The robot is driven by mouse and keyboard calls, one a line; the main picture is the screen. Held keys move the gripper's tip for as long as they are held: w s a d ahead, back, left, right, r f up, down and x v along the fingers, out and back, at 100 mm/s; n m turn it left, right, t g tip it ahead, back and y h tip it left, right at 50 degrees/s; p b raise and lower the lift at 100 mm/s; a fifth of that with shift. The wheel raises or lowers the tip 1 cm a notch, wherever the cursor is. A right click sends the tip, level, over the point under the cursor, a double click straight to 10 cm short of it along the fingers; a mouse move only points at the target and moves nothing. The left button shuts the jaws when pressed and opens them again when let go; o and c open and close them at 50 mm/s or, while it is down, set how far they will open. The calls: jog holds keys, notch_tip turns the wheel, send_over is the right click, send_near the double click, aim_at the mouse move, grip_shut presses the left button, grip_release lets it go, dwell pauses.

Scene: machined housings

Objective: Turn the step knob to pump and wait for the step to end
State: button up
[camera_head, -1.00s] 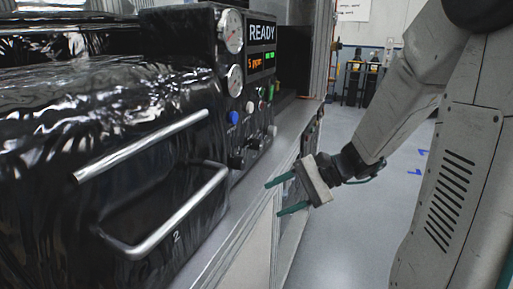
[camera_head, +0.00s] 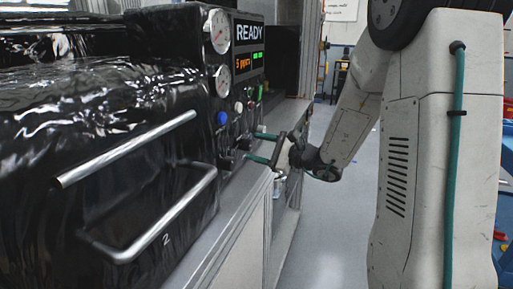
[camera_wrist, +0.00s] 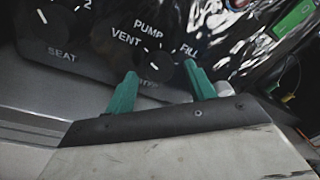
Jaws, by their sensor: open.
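The step knob (camera_wrist: 154,62) is a black round knob in the wrist view, with VENT, PUMP and FILL printed around it. Where its pointer is set is too small to tell. My gripper (camera_wrist: 159,69) is open, with one teal finger to each side of the knob's lower part. I cannot tell whether either finger touches it. In the head view my gripper (camera_head: 253,147) reaches to the panel's lower right and partly hides the knobs. The display (camera_head: 250,48) reads READY, with small orange and green text below.
A second black knob (camera_wrist: 47,18), above the SEAT label, is at upper left in the wrist view. Two gauges (camera_head: 218,55), a blue button (camera_head: 222,118) and metal bar handles (camera_head: 165,215) are on the machine. A grey ledge (camera_head: 225,225) runs below the panel.

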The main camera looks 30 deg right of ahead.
jog(key=shift+w+a, duration=0.25)
jog(key=shift+w, duration=0.05)
jog(key=c, duration=1)
jog(key=shift+o, duration=0.2)
jog(key=shift+m, duration=0.3)
jog(key=m, duration=0.4)
jog(key=shift+r, duration=0.1)
jog(key=shift+m+g, duration=0.4)
jog(key=shift+m, duration=1.5)
